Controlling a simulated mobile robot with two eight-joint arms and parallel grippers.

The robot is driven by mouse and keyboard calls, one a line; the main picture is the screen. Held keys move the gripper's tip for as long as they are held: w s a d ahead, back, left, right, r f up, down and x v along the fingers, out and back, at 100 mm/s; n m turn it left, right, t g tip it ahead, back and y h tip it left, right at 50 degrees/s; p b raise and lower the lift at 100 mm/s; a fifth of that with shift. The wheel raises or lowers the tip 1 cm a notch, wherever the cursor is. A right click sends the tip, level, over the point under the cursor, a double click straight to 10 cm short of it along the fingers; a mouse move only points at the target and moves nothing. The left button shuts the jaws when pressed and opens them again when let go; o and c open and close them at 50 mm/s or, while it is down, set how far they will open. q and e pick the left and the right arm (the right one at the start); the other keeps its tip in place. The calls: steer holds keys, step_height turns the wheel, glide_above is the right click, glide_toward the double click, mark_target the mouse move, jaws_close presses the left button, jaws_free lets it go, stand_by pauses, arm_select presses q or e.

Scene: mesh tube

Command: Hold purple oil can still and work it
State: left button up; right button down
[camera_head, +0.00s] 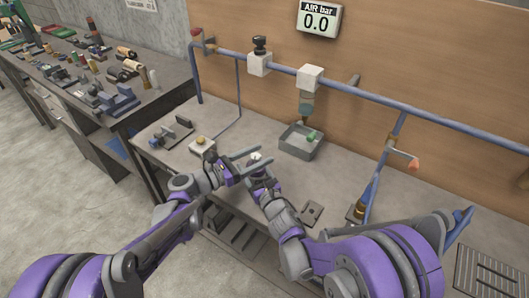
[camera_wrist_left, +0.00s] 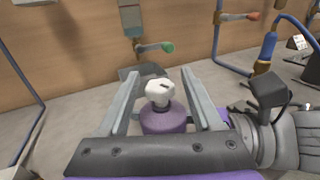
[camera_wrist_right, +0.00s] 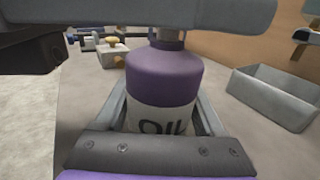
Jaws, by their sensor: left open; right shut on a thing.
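The purple oil can (camera_wrist_right: 163,85) stands upright in the right wrist view, with a pale band lettered OIL. My right gripper (camera_wrist_right: 160,112) is shut on its body, one finger on each side. In the left wrist view the can's purple shoulder (camera_wrist_left: 165,120) and white top (camera_wrist_left: 160,92) show between the fingers of my left gripper (camera_wrist_left: 157,88), which is open. The left fingers are at the height of the can's top, with gaps on both sides. In the head view my left gripper (camera_head: 248,162) and right gripper (camera_head: 259,172) meet at the can's white top (camera_head: 256,156).
A grey tray (camera_head: 301,142) stands behind the can, below a green-handled valve (camera_head: 312,135). A blue pipe (camera_head: 350,88) runs along the back board under an AIR bar display (camera_head: 319,18) reading 0.0. A small yellow-topped box (camera_head: 202,145) and a flat plate (camera_head: 312,212) lie nearby.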

arm_select(q)
steer(key=shift+x, duration=1.2)
jaws_close()
